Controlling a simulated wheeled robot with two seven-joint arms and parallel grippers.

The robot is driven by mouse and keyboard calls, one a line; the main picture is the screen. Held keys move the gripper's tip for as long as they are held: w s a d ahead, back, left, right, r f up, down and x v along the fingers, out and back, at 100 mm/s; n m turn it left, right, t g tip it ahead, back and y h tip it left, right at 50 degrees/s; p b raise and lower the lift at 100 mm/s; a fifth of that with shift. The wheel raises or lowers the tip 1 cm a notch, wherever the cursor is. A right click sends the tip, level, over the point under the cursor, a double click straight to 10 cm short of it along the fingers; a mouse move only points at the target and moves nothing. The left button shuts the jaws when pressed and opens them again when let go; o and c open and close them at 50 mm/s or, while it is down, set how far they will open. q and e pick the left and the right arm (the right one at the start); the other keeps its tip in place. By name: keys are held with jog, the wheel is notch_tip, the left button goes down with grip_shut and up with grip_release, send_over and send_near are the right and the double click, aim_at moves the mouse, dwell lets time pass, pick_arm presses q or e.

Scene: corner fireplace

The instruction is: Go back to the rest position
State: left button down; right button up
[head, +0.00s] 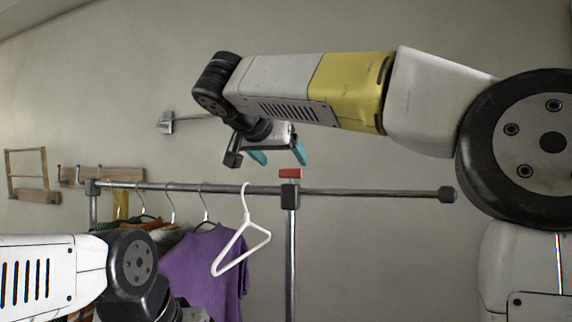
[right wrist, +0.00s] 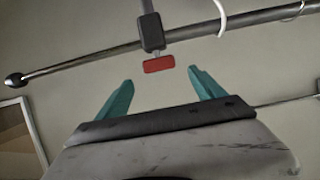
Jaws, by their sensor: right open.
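My right gripper (head: 277,157) is raised above the clothes rail in the head view, its teal fingers apart and pointing down. In the right wrist view the same gripper (right wrist: 162,92) is open, with nothing between its fingers. The red block (right wrist: 158,64) on the rail's post lies just beyond the fingertips there, and it also shows just below the gripper in the head view (head: 291,173). My left arm comes in at the lower left of the head view. Its gripper is not visible there.
A metal clothes rail (head: 370,193) runs across the scene. A white hanger (head: 262,233) hangs empty beside a purple shirt (head: 205,262) and several other garments. A wooden hook board (head: 103,175) and a wooden frame (head: 10,172) are on the wall. The wall right of the rail is bare.

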jog(key=shift+s, duration=0.1)
dwell(0.4)
jog(key=s+d+f+n+g+y, duration=0.1)
jog(key=s+d+f, duration=0.4)
jog(key=f, duration=0.6)
jog(key=s+d+f+n+g+y, duration=0.2)
jog(key=s+d+f, duration=0.4)
jog(key=f, duration=0.5)
jog(key=s+d+f+n+g+y, duration=0.1)
jog(key=s+d+f+g+y, duration=0.2)
jog(key=s+f, duration=0.6)
notch_tip(320, 180, down, 2)
jog(key=shift+d+y, duration=0.3)
jog(key=shift+d, duration=0.85)
